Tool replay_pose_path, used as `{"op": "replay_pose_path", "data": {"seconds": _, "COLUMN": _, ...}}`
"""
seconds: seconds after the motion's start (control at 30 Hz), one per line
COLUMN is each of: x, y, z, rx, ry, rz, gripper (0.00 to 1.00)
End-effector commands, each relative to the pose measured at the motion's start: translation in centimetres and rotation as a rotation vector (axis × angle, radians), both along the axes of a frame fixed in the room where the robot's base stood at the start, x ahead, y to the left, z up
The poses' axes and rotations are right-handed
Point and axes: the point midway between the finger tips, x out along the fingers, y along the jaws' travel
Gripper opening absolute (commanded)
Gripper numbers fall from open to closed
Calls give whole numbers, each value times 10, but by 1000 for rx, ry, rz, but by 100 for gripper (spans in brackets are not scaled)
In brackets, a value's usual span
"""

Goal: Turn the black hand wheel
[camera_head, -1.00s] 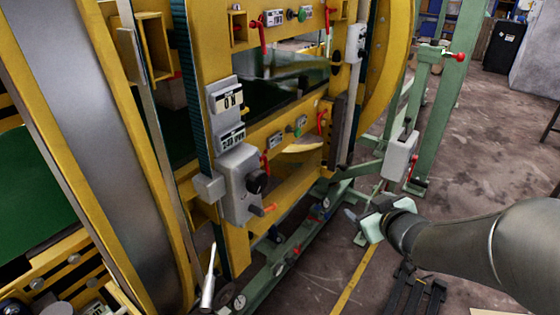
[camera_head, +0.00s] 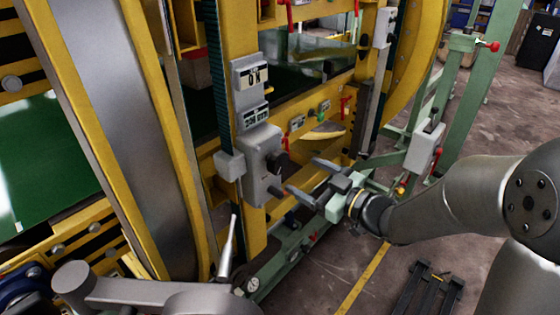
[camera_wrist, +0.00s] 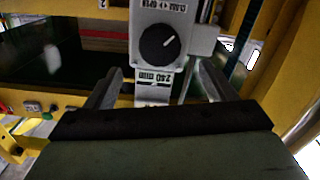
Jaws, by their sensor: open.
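The black hand wheel (camera_head: 279,163) is a round knob on the front of a grey box (camera_head: 258,150) fixed to the yellow machine frame. In the wrist view the black hand wheel (camera_wrist: 160,43) faces me, with a white mark on it and "CLOSE OPEN" lettering on the grey box. My gripper (camera_head: 307,176) is in front of the box, to its right, with its fingers pointing at it. In the wrist view my gripper (camera_wrist: 159,67) has its fingers apart, one on each side of the wheel in the picture. The gap between them looks empty; contact with the wheel is not seen.
A yellow frame post (camera_head: 235,50) carries the box. A silver lever (camera_head: 229,248) stands up below it at left. A green stand (camera_head: 465,75) with a grey switch box (camera_head: 424,150) is at right. Open concrete floor (camera_head: 400,262) lies below my arm.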

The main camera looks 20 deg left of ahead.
Motion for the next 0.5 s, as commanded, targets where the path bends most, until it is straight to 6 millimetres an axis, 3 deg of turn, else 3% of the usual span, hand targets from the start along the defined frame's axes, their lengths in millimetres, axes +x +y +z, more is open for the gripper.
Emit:
{"op": "replay_pose_path", "data": {"seconds": 0.2, "x": 20, "y": 44, "z": 0, "rx": -1, "ry": 0, "rz": 3, "gripper": 78}}
{"op": "replay_pose_path", "data": {"seconds": 0.5, "x": 36, "y": 77, "z": 0, "rx": 0, "ry": 1, "rz": 0, "gripper": 78}}
